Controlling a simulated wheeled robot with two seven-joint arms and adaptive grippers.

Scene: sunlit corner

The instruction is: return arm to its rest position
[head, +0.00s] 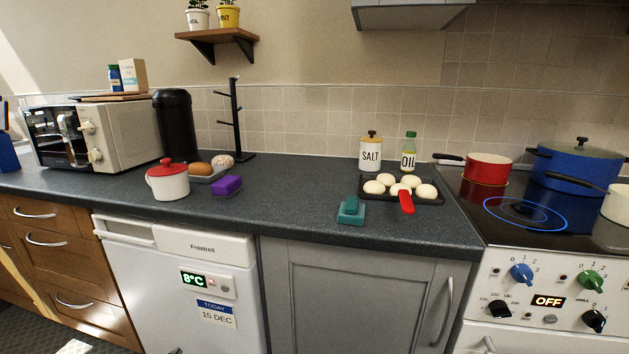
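Neither of my grippers and neither of my arms shows in the head view. The task names no object besides the arm. The dark grey worktop (300,205) runs across the view with no arm over it.
A white pot with red lid (169,183), purple block (227,186), teal block (351,211) and tray of pale buns (440,197) stand on the worktop. A microwave (120,137) is left. Red (489,168) and blue (577,172) pans are on the hob. The worktop's middle is clear.

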